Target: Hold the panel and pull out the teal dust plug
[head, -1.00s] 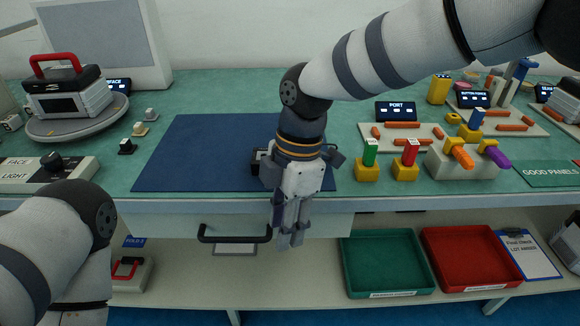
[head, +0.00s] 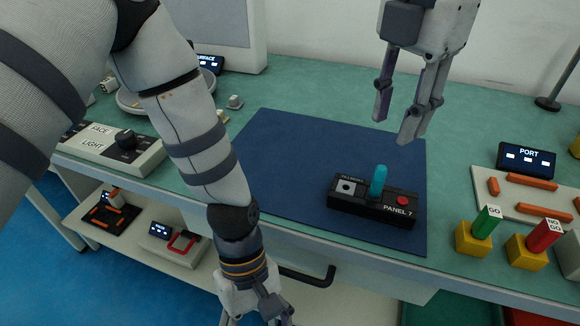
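The black panel (head: 348,203), marked PANEL 7, lies on the blue mat (head: 290,150) near the bench's front edge. The teal dust plug (head: 378,181) stands upright in its top, between a pale square socket on the left and a red button on the right. My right gripper (head: 394,129) hangs above and behind the panel, open and empty, clear of the plug. My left gripper (head: 251,316) is low at the bottom edge, in front of the bench and apart from the panel. Its fingertips are cut off by the frame.
GO (head: 486,222) and NO GO (head: 542,235) gauges in yellow blocks stand right of the mat. A PORT display (head: 526,160) and a tray (head: 480,187) of orange pieces are behind them. The FACE LIGHT box (head: 110,150) is left. The mat behind the panel is clear.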

